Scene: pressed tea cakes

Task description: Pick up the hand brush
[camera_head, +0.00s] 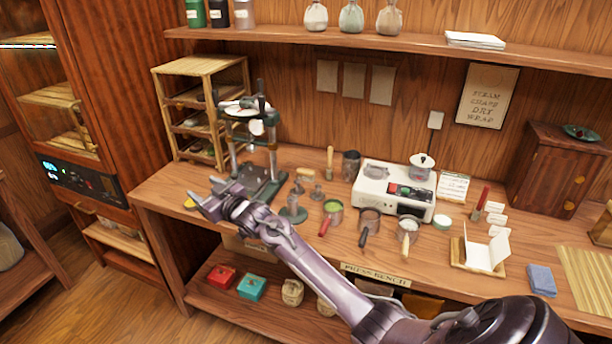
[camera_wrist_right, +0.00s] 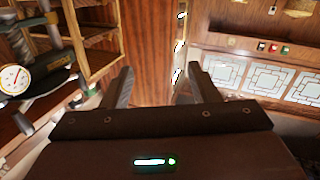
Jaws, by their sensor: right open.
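My right gripper (camera_head: 207,199) is above the left front part of the press bench, in front of the tea press (camera_head: 262,180). It is open, and in the right wrist view its two fingers (camera_wrist_right: 162,86) are apart with nothing between them. A small tan wooden piece (camera_head: 305,173) lies just right of the press, and an upright wooden-handled tool (camera_head: 330,161) stands beside it. Either could be the hand brush; they are too small to tell. Both are right of my gripper and apart from it. My left gripper is not in view.
Scoops with red, black and pale handles (camera_head: 368,222) lie at the bench's middle, before a white scale (camera_head: 393,190). A wooden rack (camera_head: 200,66) stands behind the press. The press gauge (camera_wrist_right: 14,78) shows left in the wrist view. A shelf (camera_head: 400,42) runs above.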

